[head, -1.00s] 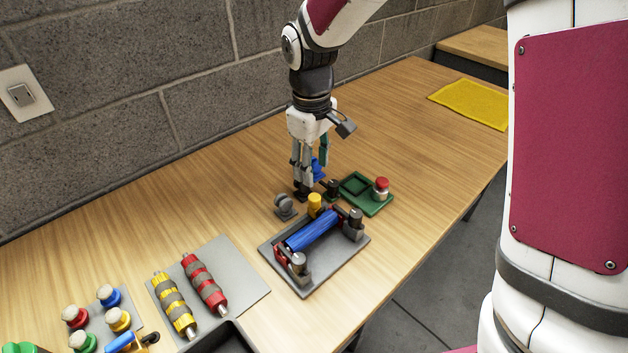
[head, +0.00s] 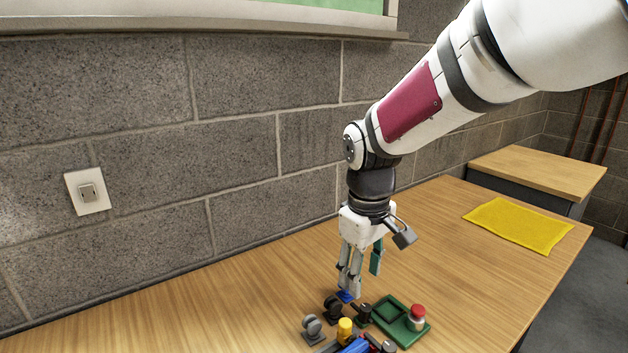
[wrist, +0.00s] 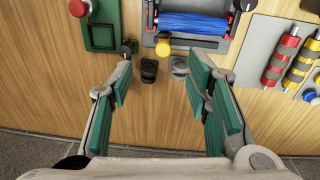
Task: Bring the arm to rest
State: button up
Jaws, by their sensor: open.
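My gripper (head: 350,290) hangs fingers-down over the wooden table, from my white and dark red arm. In the wrist view its green-padded fingers (wrist: 160,80) are spread apart with nothing held between them. A small black stand (wrist: 148,69) and a grey one (wrist: 180,67) show in the gap between the fingers, below on the table. In the head view the black stand (head: 332,307) is just left of the fingertips.
A green tray (head: 388,309) with a red-topped knob (head: 417,312) lies right of the gripper. A blue roller (wrist: 194,23) sits in a grey fixture, with a yellow knob (wrist: 162,47) beside it. A yellow mat (head: 520,226) lies farther right. A block wall (head: 240,130) stands behind.

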jog(key=s+d+r+m+t+p, duration=0.1)
jog(key=s+d+r+m, duration=0.1)
jog(key=s, duration=0.6)
jog(key=s+d+r+m+t+p, duration=0.1)
jog(key=s+d+r+m, duration=0.2)
jog(key=s+r, duration=0.3)
jog(key=s+d+r+m+t+p, duration=0.1)
jog(key=s+d+r, duration=0.3)
jog(key=s, duration=0.7)
jog(key=shift+d+m+p, duration=0.3)
jog(key=shift+m+p, duration=0.25)
jog(key=shift+m, duration=0.25)
